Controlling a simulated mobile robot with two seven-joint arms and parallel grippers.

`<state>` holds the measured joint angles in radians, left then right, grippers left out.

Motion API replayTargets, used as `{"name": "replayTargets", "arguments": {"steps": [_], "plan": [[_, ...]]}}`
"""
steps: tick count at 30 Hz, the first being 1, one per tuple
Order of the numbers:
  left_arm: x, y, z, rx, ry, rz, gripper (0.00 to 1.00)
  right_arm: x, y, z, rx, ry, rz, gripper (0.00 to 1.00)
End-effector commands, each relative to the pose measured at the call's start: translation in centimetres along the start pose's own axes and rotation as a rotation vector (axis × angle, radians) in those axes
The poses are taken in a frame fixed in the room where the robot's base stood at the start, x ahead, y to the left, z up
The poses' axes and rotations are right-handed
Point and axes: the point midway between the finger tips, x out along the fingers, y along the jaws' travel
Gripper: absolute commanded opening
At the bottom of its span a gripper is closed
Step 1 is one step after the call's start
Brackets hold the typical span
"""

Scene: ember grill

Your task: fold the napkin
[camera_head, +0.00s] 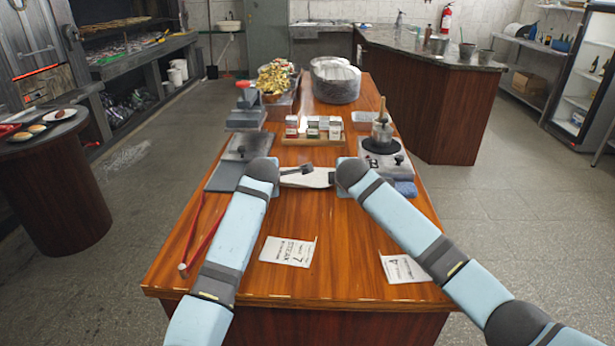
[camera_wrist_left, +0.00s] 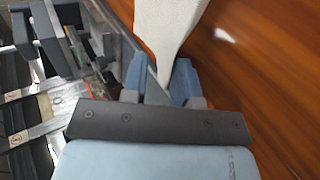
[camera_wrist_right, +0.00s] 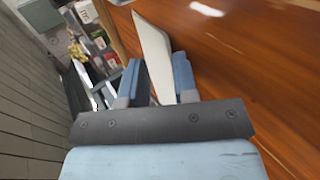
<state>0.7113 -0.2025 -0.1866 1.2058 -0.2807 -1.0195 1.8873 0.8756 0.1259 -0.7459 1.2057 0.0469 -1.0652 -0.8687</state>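The napkin (camera_head: 307,179) is a pale cloth spanning the gap between my two grippers, above the middle of the wooden table. In the left wrist view, the napkin (camera_wrist_left: 172,25) narrows down between the fingers of my left gripper (camera_wrist_left: 161,82), which look shut on it. In the right wrist view, the napkin (camera_wrist_right: 156,50) shows as a pale, nearly edge-on strip between the fingers of my right gripper (camera_wrist_right: 157,82), which also look shut on it. In the head view my wrists mostly hide both sets of fingertips.
Red tongs (camera_head: 203,238) lie at the left of the wooden table (camera_head: 300,275). Two paper cards (camera_head: 288,251) (camera_head: 403,268) lie in front. A dark brush-like tool (camera_head: 296,170) is by the napkin. The front middle is mostly clear.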

Motion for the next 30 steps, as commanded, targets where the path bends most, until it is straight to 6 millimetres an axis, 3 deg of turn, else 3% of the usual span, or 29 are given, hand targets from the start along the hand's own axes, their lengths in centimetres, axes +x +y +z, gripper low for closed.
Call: {"name": "replayTargets", "arguments": {"steps": [3,14,30], "plan": [[0.0,0.0,0.0,0.000,0.000,-0.001,0.47,0.0,0.0,0.0,0.000,0.000,0.000,0.47],[-0.5,0.3,0.1,0.000,-0.001,0.000,0.47,-0.5,0.4,0.0,0.000,0.000,0.000,0.47],[-8.4,3.4,0.2,-0.001,-0.002,0.001,0.47,-8.4,3.4,0.1,0.000,0.001,0.001,0.47]]}}
